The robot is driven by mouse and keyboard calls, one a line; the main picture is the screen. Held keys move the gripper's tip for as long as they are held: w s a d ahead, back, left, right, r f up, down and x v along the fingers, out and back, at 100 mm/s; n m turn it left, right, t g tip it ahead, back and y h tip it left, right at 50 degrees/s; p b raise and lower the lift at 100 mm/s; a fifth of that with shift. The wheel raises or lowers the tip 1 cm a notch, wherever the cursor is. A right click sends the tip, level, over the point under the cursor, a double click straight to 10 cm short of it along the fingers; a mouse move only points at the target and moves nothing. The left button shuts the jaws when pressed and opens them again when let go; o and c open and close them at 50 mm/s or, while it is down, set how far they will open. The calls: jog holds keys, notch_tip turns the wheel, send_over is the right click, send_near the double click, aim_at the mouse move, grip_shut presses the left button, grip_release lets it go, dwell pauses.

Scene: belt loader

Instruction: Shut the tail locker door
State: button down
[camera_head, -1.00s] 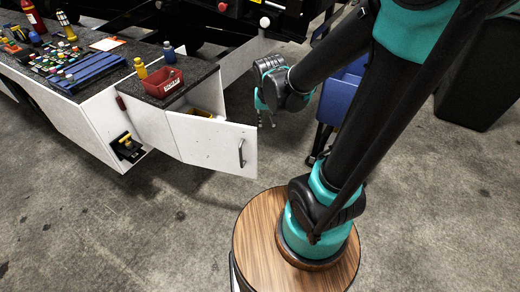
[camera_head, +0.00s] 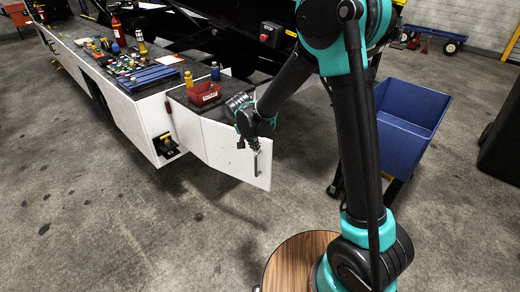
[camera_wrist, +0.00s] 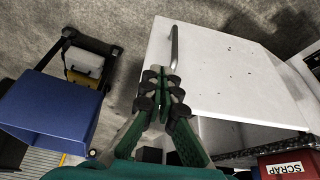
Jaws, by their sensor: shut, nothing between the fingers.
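The tail locker door (camera_head: 226,150) is a white panel. It stands open, swung out from the end of the counter, with a grey bar handle (camera_head: 256,162) near its free edge. In the wrist view, the door (camera_wrist: 225,75) fills the upper right, and its handle (camera_wrist: 173,47) runs along its left edge. My gripper (camera_head: 253,146) is at the door's free edge, by the upper end of the handle. In the wrist view, my gripper (camera_wrist: 162,75) has its fingers together and empty beside the handle. I cannot tell whether they touch the door.
A red SCRAP bin (camera_head: 203,93) sits on the dark counter above the locker, near yellow and blue bottles. A blue cart (camera_head: 415,130) stands to the right of my arm. The floor in front of the door is clear.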

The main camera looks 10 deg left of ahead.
aim_at(264, 151)
jog(key=w+f, duration=0.1)
jog(key=f, duration=0.1)
jog(key=w+d+f, duration=0.1)
jog(key=w+f, duration=0.1)
jog(key=f, duration=0.1)
jog(key=w+d+f, duration=0.1)
jog(key=w+f, duration=0.1)
jog(key=shift+w+d+f, duration=0.1)
jog(key=shift+d+f, duration=0.05)
jog(key=shift+f, duration=0.25)
jog(key=shift+w+d, duration=0.3)
jog(key=shift+w, duration=0.4)
jog(key=shift+w, duration=0.1)
